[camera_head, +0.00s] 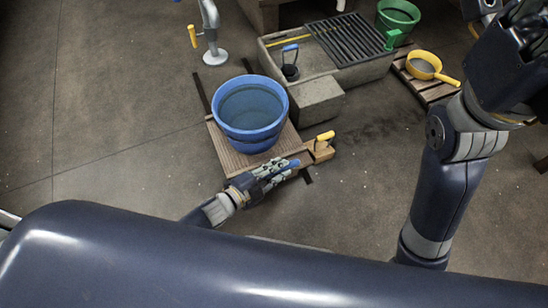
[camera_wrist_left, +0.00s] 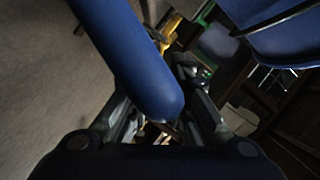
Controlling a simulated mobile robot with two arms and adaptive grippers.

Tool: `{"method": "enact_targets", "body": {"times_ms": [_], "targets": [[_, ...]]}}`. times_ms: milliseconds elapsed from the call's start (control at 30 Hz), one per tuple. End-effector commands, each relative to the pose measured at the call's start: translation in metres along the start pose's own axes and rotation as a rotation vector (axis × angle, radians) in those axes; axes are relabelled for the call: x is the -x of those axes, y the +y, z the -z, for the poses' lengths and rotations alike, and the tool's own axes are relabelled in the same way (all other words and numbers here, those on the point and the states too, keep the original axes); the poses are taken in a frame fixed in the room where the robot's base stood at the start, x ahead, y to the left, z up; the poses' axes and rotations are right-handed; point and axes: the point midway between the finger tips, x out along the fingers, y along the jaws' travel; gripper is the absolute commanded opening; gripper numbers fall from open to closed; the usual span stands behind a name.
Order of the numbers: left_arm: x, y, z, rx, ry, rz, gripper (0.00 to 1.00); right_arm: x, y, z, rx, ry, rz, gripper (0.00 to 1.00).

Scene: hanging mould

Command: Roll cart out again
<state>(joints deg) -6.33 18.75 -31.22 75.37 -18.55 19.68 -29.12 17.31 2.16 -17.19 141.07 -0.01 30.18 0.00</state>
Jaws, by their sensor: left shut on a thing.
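The low wooden cart (camera_head: 224,160) stands on the floor near the picture's middle and carries a large blue tub (camera_head: 250,130) with dark content. My left gripper (camera_head: 275,172) is at the cart's near right side, shut on a blue handle (camera_head: 294,163). In the left wrist view the thick blue handle (camera_wrist_left: 125,60) runs down between the fingers, and its rounded end shows. How the handle joins the cart is hidden. My right gripper (camera_head: 515,65) is raised at the upper right, away from the cart; its fingers are partly cut off.
A stone trough (camera_head: 365,72) with a dark grate stands just behind the cart. A yellow-handled wooden block (camera_head: 318,152) touches the cart's right side. A pallet (camera_head: 432,92) holds a yellow pan (camera_head: 424,65). A grey post (camera_head: 211,35) stands behind. Floor left is clear.

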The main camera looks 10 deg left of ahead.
Motion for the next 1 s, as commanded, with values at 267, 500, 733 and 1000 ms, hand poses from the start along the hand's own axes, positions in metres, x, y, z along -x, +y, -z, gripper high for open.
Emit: {"method": "enact_targets", "body": {"times_ms": [267, 500, 733, 1000], "targets": [[0.0035, 0.0060, 0.0084, 0.001, -0.001, 0.000, 0.00, 0.0025, 0.0010, -0.0026, -0.002, -0.013, -0.006, 0.40], [0.0041, 0.0084, 0.0106, 0.001, 0.003, -0.002, 0.00, 0.0032, 0.0010, -0.0030, -0.002, -0.015, -0.007, 0.40], [0.0044, 0.0095, 0.0117, 0.002, 0.005, -0.003, 0.38, 0.0033, 0.0010, -0.0033, -0.003, -0.016, -0.006, 0.40], [0.0038, 0.0073, 0.0096, 0.001, 0.001, -0.001, 0.38, 0.0030, 0.0010, -0.0031, -0.002, -0.016, -0.006, 0.40]]}}
